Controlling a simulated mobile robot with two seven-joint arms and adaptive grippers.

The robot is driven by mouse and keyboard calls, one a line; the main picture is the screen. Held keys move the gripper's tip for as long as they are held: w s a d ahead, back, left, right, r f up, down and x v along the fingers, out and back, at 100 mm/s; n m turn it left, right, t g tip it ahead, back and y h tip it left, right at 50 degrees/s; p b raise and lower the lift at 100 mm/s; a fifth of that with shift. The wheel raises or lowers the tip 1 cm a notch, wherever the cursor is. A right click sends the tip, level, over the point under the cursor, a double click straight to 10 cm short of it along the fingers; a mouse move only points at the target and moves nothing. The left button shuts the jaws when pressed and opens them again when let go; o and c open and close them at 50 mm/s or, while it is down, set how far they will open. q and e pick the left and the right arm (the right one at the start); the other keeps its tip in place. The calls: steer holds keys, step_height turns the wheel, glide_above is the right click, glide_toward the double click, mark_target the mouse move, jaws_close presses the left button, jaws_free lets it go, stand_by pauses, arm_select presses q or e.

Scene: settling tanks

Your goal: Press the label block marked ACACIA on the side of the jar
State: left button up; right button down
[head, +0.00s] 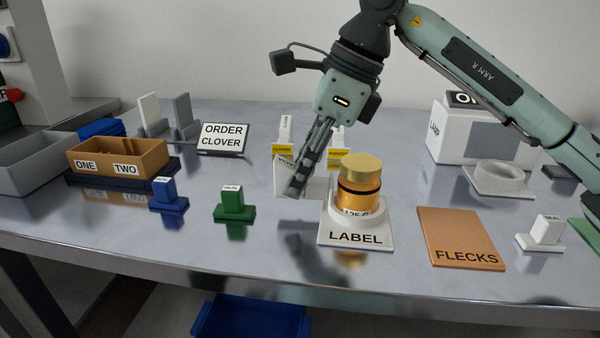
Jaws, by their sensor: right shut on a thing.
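The jar (359,195) is amber with a gold lid and a dark band. It stands upright in a ring on a white pad marked LABEL (356,237). White label blocks with yellow fronts stand behind it, one at the left (283,149) and one at the right (338,154); their small lettering is too blurred to read surely. My right gripper (296,188) points down just left of the jar, apart from it. It is shut on a white label block, which its fingers mostly hide; I cannot read ACACIA on it. My left gripper is out of view.
An order card (223,138) reads ORDER CLOVER. Blue (167,195) and green (234,203) stamps stand left, near a bin marked ONE and TWO (118,157). An orange FLECKS mat (460,238) and white stamp (546,230) lie right. The front middle left is clear.

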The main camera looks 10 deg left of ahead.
stand_by(0.3)
steer(key=shift+d, duration=0.15)
stand_by(0.4)
steer(key=shift+d, duration=0.35)
stand_by(0.3)
steer(key=shift+a, duration=0.15)
steer(key=shift+s+a, duration=0.15)
steer(key=shift+a, duration=2.75)
